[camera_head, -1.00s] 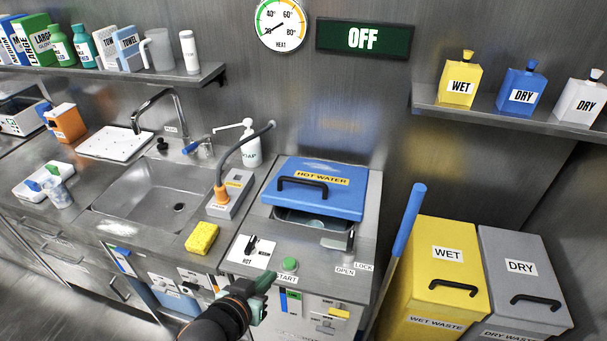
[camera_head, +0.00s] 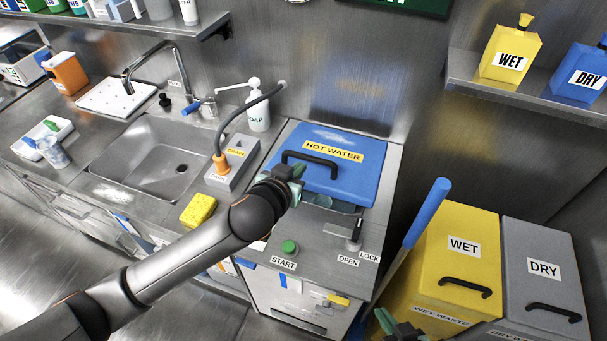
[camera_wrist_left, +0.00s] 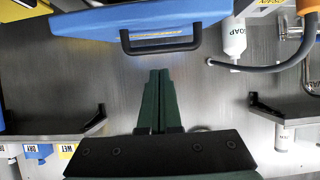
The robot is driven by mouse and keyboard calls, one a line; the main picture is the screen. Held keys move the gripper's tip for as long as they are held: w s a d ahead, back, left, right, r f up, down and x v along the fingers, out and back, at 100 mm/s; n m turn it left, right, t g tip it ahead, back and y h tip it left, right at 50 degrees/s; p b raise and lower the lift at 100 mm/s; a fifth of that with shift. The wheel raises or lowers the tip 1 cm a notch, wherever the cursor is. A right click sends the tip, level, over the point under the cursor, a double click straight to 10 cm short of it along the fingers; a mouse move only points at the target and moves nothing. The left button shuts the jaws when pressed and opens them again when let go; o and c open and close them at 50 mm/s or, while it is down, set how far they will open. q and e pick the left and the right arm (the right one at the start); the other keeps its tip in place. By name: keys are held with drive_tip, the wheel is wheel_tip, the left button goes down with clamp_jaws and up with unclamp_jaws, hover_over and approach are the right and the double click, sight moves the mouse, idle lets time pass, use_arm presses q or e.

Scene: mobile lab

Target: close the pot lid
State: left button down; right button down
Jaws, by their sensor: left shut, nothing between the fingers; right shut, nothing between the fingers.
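The pot lid (camera_head: 352,178) is the blue lid labelled HOT WATER, with a black handle (camera_head: 312,165). It sits over the pot on the counter, its front edge raised above a dark gap. My left gripper (camera_head: 297,178) is at the lid's front left, near the handle, shut and empty. In the left wrist view the lid (camera_wrist_left: 120,16) and its handle (camera_wrist_left: 160,44) lie beyond the shut fingertips (camera_wrist_left: 159,74), apart from them. The left forearm hides part of the counter. My right gripper (camera_head: 383,318) is at the bottom edge, shut and empty, partly cut off.
A latch lever (camera_head: 354,232) stands by the OPEN and LOCK labels, right of the green START button (camera_head: 289,247). A hose (camera_head: 240,112) and drain box (camera_head: 234,166) stand left of the lid. A blue pole (camera_head: 427,212) and yellow bin (camera_head: 455,225) stand right.

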use_arm(q)
drive_tip(key=x, duration=0.5)
drive_tip(key=shift+w+f, duration=0.1)
drive_tip(key=shift+f, duration=0.05)
drive_tip(key=shift+s+a+f, duration=0.1)
drive_tip(key=shift+s+f, duration=0.2)
drive_tip(key=shift+f, duration=0.6)
drive_tip(key=shift+s+a+f, duration=0.1)
drive_tip(key=shift+s+f, duration=0.15)
drive_tip(key=shift+f, duration=0.65)
use_arm(e)
drive_tip(key=shift+r, duration=0.2)
